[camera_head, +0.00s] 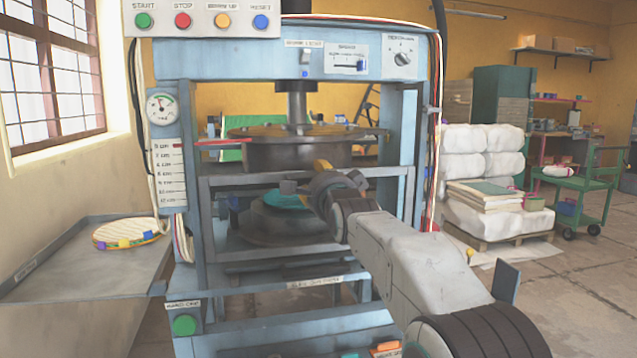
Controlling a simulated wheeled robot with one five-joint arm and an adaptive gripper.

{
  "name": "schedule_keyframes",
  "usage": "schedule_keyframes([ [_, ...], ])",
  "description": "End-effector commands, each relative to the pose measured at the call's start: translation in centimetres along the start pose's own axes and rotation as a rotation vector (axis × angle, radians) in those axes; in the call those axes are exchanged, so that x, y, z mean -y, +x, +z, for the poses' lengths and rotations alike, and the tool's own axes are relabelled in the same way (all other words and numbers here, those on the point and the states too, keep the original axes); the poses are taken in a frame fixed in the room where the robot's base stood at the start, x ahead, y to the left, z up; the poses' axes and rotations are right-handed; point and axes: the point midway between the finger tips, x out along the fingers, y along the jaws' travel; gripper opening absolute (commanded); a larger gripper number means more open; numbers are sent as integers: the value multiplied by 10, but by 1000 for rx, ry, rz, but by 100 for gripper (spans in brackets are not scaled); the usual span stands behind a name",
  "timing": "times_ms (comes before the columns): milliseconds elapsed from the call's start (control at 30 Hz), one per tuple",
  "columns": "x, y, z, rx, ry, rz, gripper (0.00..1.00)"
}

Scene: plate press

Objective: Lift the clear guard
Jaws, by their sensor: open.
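The press (185,75) stands in front of me with a blue-grey frame. The clear guard seems to be the pane in a grey frame across the press opening, with its top bar (245,178) below the upper plate (295,152). The pane itself is hard to make out. The guard looks lowered, in front of the lower plate (270,225). My gripper (305,178) is open at the middle of the top bar, beside a small yellow piece (322,165). I cannot tell whether it touches the bar. My wrist and arm hide the guard's right part.
A grey side table (75,265) at left holds a round tray (128,233). A control panel (205,20) hangs at top left, and a green button (184,325) is low on the press. White sacks (480,165) and a green cart (590,185) stand at right, with open floor before them.

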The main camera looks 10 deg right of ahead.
Motion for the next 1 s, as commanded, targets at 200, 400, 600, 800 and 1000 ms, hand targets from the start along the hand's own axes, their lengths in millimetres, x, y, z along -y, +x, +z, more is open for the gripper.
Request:
schedule_keyframes([
  [200, 0, 0, 0, 0, 0, 0, 43],
  [400, 0, 0, 0, 0, 0, 0, 25],
  [600, 0, 0, 0, 0, 0, 0, 7],
  [800, 0, 0, 0, 0, 0, 0, 0],
  [1000, 2, 0, 0, 0, 0, 0, 0],
])
